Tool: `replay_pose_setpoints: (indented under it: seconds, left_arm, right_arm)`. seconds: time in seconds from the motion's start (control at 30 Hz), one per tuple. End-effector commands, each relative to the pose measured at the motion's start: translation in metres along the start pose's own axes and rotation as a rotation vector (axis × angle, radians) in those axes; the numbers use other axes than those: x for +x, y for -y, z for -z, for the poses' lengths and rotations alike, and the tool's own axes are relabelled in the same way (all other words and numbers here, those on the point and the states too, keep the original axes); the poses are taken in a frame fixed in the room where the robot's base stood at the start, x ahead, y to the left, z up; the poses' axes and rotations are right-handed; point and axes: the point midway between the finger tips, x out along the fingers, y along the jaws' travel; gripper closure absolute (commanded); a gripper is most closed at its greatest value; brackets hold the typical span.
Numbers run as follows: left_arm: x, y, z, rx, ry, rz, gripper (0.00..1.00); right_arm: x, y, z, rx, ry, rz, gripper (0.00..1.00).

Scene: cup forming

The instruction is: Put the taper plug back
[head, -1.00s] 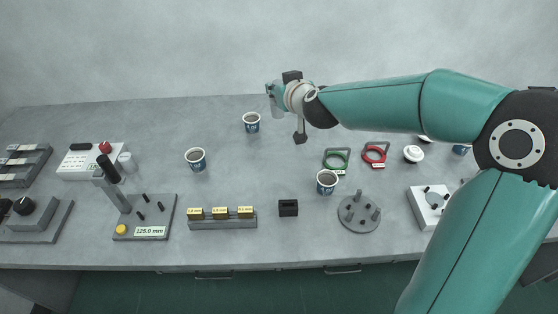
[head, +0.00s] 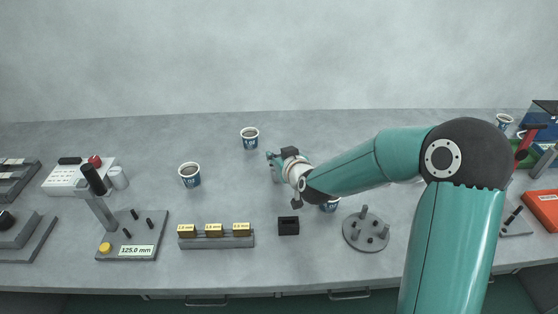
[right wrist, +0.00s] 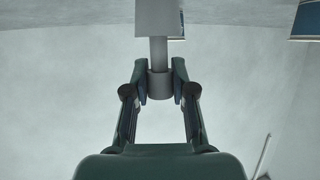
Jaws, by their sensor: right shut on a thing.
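My right gripper (head: 273,168) is over the middle of the bench, behind the small black block. It is shut on a grey plug (right wrist: 159,85), which shows in the right wrist view as a thick grip, a thin neck and a wider end. In the head view the plug is mostly hidden at the fingers. The small black block (head: 288,226) stands empty-looking on the bench near the front edge; I cannot tell whether it has a hole. A round grey stand (head: 352,238) with several upright pegs is to its right. My left gripper is not in view.
Paper cups stand at the back (head: 250,138) and left (head: 190,175); another is partly behind my arm. A grey rack (head: 216,241) with yellow labelled blocks is left of the black block. A gauge (head: 130,248) reading 125.0 mm stands further left. Bench between cups and rack is clear.

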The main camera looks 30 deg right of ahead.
Motion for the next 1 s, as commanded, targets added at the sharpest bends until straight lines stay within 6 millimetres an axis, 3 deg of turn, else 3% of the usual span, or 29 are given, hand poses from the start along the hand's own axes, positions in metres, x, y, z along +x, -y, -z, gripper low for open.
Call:
replay_pose_setpoints:
  seconds: [0.1,0.4,0.43,0.57,1.0]
  left_arm:
    - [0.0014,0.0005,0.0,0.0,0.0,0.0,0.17]
    - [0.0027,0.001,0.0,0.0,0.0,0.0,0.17]
    - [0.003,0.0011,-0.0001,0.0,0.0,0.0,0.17]
    - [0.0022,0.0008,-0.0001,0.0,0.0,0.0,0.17]
    - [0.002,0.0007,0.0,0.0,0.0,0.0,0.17]
  right_arm:
    - [0.0041,0.0001,-0.0094,0.0,-0.002,0.001,1.0]
    - [0.0047,0.0003,-0.0104,0.0,-0.004,0.001,1.0]
    - [0.0048,0.0005,-0.0114,0.0,-0.002,0.001,0.74]
    - [0.0046,0.0005,-0.0107,0.0,-0.002,0.001,0.52]
    - [-0.0009,0.0003,-0.0095,0.0,-0.003,0.001,0.5]
